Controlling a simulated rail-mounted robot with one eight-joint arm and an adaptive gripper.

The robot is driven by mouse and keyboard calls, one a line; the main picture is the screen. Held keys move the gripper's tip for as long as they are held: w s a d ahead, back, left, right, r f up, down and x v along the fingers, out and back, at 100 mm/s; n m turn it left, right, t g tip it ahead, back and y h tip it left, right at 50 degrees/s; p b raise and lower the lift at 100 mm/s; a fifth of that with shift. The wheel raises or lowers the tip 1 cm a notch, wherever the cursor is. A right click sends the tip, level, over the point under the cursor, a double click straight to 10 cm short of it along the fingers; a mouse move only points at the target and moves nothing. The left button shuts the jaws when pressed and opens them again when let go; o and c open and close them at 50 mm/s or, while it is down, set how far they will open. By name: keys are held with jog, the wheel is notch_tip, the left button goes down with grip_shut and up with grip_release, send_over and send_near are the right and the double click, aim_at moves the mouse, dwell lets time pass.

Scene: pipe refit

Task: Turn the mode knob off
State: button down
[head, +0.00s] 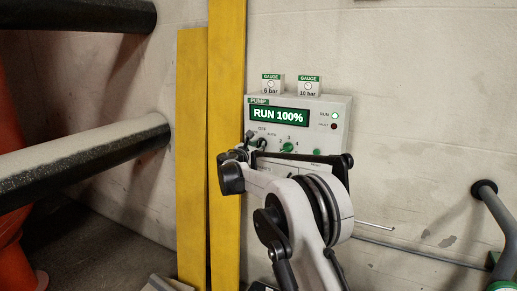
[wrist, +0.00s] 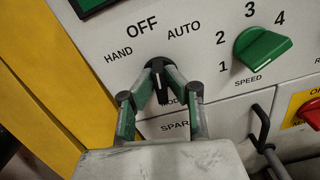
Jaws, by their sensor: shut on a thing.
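The black mode knob (wrist: 158,78) shows in the wrist view, below the labels HAND, OFF and AUTO. Its light pointer mark faces roughly upward, near the OFF side; its exact setting is hard to tell. My gripper (wrist: 159,88) is shut on the knob, one green-and-grey finger on each side. The fingers partly cover the knob and the MODE label. In the head view, the pump control box (head: 341,112) hangs on the wall, and its display (head: 279,116) reads RUN 100%. My arm covers the box's lower part.
The green speed knob (wrist: 263,52) is right of the mode knob. A red knob on yellow (wrist: 312,112) and a black handle (wrist: 262,124) are lower right. Yellow posts (head: 226,60) stand left of the box. Two gauge blocks (head: 309,86) sit on top.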

jog(key=m+b, duration=0.2)
jog(key=m, duration=0.1)
jog(key=shift+f, duration=0.15)
jog(key=shift+d+m+b, duration=0.1)
jog(key=shift+m+b, duration=0.6)
jog(key=shift+m, duration=1.1)
jog(key=c, duration=1.8)
grip_release()
jog(key=shift+s, duration=0.1)
jog(key=v, duration=1.2)
